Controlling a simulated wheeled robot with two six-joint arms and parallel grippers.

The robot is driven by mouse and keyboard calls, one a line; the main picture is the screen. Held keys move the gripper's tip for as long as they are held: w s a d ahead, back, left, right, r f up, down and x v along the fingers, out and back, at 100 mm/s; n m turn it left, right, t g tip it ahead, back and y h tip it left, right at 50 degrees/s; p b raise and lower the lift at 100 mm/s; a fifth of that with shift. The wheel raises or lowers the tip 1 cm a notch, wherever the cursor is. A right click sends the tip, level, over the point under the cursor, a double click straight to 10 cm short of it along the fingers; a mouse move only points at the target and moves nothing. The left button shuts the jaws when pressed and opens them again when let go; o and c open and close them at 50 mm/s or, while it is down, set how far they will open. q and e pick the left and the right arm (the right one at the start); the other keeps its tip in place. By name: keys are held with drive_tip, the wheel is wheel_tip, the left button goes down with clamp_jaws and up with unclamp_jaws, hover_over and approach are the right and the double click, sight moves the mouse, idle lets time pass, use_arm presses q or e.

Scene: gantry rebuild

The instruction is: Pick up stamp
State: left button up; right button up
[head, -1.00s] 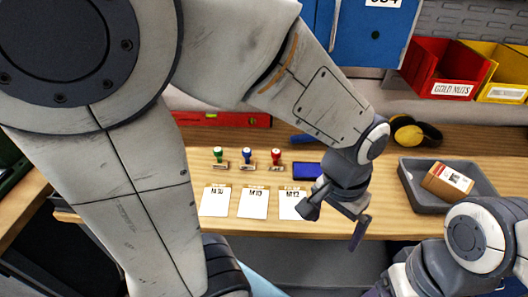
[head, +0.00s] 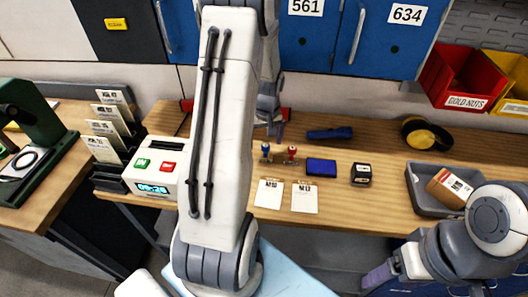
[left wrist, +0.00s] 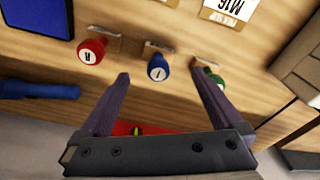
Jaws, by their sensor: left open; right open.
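A blue-knobbed stamp (head: 265,150) and a red-knobbed stamp (head: 292,152) stand on the wooden bench in the head view. My left gripper (head: 275,128) is just above and behind them, partly hidden by its own arm. In the left wrist view my left gripper (left wrist: 160,76) is open and empty. The blue stamp (left wrist: 157,68) shows between its fingertips, the red stamp (left wrist: 92,50) left of them, and the green stamp (left wrist: 217,82) beside the right finger. The green stamp is hidden in the head view. My right gripper (head: 378,277) is open, low at the right, away from the stamps.
A blue ink pad (head: 321,167), a black stamp-like block (head: 361,174) and a blue flashlight (head: 330,133) lie right of the stamps. White cards (head: 304,197) lie in front. A grey tray (head: 425,199) holds a box. A time clock (head: 155,165) stands left.

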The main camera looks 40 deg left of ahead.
sight(265, 152)
use_arm(q)
drive_tip(key=shift+f+p, duration=0.3)
drive_tip(key=shift+f, duration=0.3)
wheel_tip(265, 152, down, 4)
drive_tip(key=shift+r+p, duration=0.25)
drive_tip(key=shift+p, duration=0.35)
drive_tip(key=shift+a+f, duration=0.1)
drive_tip(key=shift+f, duration=0.35)
drive_tip(key=c, duration=1.4)
